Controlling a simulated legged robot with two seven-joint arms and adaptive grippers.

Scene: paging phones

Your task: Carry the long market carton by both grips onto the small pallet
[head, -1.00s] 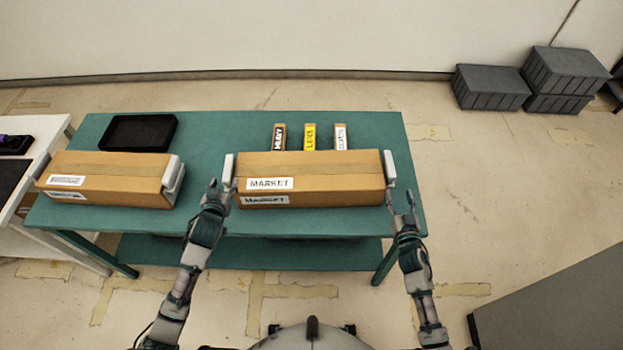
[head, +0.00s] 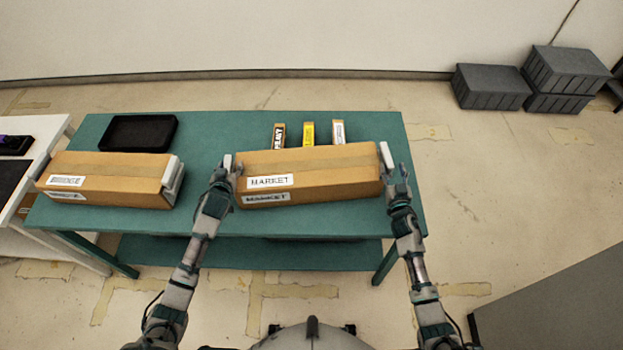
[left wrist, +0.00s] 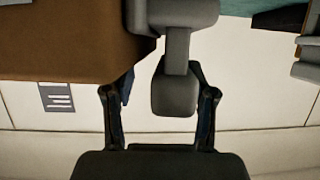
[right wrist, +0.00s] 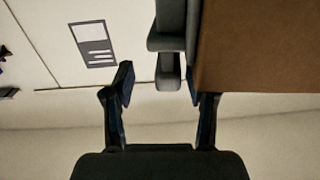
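The long market carton (head: 310,180), brown with white MARKET labels, sits slightly askew on the green table, its right end farther back. It has a pale grip at its left end (head: 228,162) and another at its right end (head: 385,155). My left gripper (head: 226,176) is at the left grip; in the left wrist view its open fingers (left wrist: 160,95) stand either side of the grey grip (left wrist: 174,92), with gaps. My right gripper (head: 395,178) is at the right grip; in the right wrist view its fingers (right wrist: 160,85) are apart around the grip (right wrist: 168,72). I cannot make out a small pallet.
Another long carton (head: 105,182) lies to the left on the green table (head: 220,135). A black tray (head: 138,133) is behind it. Several small labelled boxes (head: 308,134) stand behind the market carton. Grey crates (head: 555,85) are at the back right.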

